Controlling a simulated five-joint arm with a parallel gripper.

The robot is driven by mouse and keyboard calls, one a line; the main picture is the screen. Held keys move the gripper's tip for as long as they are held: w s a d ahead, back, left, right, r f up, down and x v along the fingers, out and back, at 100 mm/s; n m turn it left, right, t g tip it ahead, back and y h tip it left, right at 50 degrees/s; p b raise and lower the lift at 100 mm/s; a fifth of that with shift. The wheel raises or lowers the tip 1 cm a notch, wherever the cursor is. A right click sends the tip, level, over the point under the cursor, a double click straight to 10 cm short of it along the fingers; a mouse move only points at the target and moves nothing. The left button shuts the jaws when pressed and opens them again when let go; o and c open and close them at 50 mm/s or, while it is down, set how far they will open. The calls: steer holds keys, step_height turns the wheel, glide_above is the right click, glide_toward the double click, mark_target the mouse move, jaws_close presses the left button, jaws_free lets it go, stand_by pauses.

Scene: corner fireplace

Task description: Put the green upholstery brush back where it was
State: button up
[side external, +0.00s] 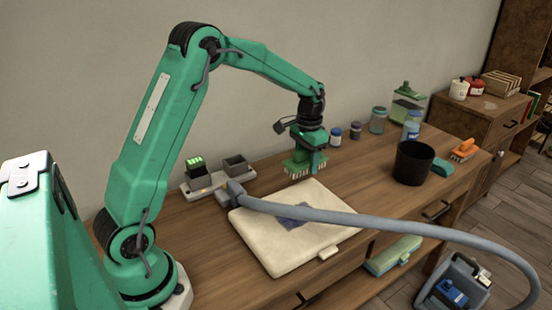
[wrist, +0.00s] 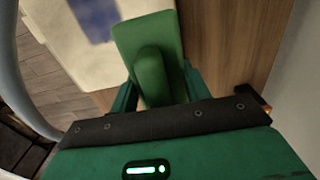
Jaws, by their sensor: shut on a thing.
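The green upholstery brush (side external: 298,164) is between the jaws of my gripper (side external: 313,153), with its pale bristles pointing down. It is beside the far edge of the cream cushion (side external: 270,253); I cannot tell whether the bristles touch the table. In the wrist view the brush's green back and raised grip (wrist: 150,38) lie between the two green fingers of my gripper (wrist: 152,88), which is shut on it. The bristles are hidden there. A blue patch (side external: 300,214) is on the cushion; it also shows in the wrist view (wrist: 97,18).
A grey hose (side external: 335,215) crosses the cushion. Several jars, a black cup (side external: 413,163), a teal block (side external: 443,168) and an orange brush (side external: 463,150) stand at right.

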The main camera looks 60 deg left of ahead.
glide_above(289, 179)
step_height(289, 179, down, 6)
steer(key=shift+f, duration=0.15)
steer(key=shift+f, duration=0.1)
steer(key=shift+f, duration=1.95)
steer(key=shift+f, duration=0.1)
steer(key=o, duration=0.9)
steer(key=shift+o, duration=0.2)
step_height(289, 179, up, 12)
